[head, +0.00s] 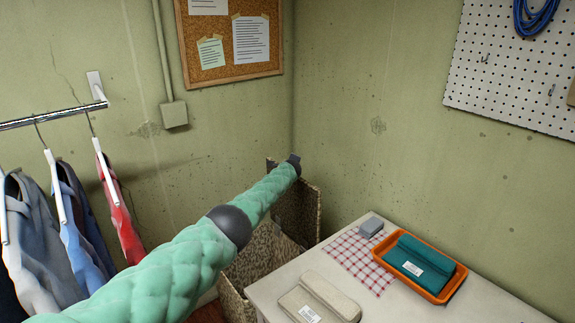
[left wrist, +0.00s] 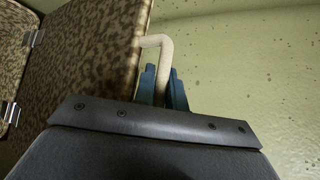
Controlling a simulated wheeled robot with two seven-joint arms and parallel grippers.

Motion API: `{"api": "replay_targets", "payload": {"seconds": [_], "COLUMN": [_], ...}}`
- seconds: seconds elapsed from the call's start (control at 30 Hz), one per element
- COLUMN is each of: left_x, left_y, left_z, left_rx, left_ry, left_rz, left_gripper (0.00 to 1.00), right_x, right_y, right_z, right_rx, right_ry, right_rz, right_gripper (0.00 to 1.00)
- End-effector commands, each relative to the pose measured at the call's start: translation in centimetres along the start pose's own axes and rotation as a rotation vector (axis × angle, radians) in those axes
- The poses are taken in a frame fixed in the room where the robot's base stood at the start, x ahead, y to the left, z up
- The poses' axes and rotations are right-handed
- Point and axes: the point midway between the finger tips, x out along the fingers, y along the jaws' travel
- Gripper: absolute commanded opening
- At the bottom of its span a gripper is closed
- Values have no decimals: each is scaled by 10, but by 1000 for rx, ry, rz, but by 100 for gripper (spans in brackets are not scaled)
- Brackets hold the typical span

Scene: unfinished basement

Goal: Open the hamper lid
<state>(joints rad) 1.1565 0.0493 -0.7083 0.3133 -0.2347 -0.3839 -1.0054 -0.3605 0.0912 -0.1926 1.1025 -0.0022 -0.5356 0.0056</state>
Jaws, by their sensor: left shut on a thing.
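The brown mottled hamper (head: 233,300) stands in the corner, partly hidden by my left arm and the table. Its lid (head: 300,213) is raised and stands nearly upright at the far side, with the hamper's inside partly visible below. The lid (left wrist: 97,50) also fills the upper left of the left wrist view, with a pale bent handle (left wrist: 152,41) on its edge. My left gripper (left wrist: 162,90) is shut on this handle, its blue fingers on either side. In the head view, my left gripper (head: 295,159) is at the lid's top edge, its fingers mostly hidden. My right gripper is out of view.
A white table (head: 395,300) at the right holds an orange tray (head: 448,291) with a teal item, a checked cloth (head: 350,262), a grey block (head: 371,227) and a beige item (head: 325,297). Clothes hang from a rail (head: 50,116) at the left. Walls are close behind the hamper.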

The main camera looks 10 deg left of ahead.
Motion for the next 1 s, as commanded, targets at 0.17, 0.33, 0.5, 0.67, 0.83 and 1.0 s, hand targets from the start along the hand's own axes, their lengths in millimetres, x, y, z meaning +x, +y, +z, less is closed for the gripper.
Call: {"api": "replay_targets", "payload": {"seconds": [0.17,0.33,0.5,0.67,0.83,1.0], "left_x": [-2,-2,-2,-2,-2,-2], "left_y": [-1,-1,-2,-2,-2,0], "left_z": [-5,-5,-5,-5,-5,-5], "left_rx": [11,13,13,13,12,12], "left_ry": [2,2,1,1,1,1], "left_rz": [10,12,11,11,12,13], "left_gripper": [0,0,0,20,34,34], "right_x": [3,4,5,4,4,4], "right_y": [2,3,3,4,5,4], "right_z": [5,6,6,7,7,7], "right_rx": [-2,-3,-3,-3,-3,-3], "right_ry": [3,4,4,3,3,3], "right_rz": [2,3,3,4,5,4], "right_gripper": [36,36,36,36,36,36]}}
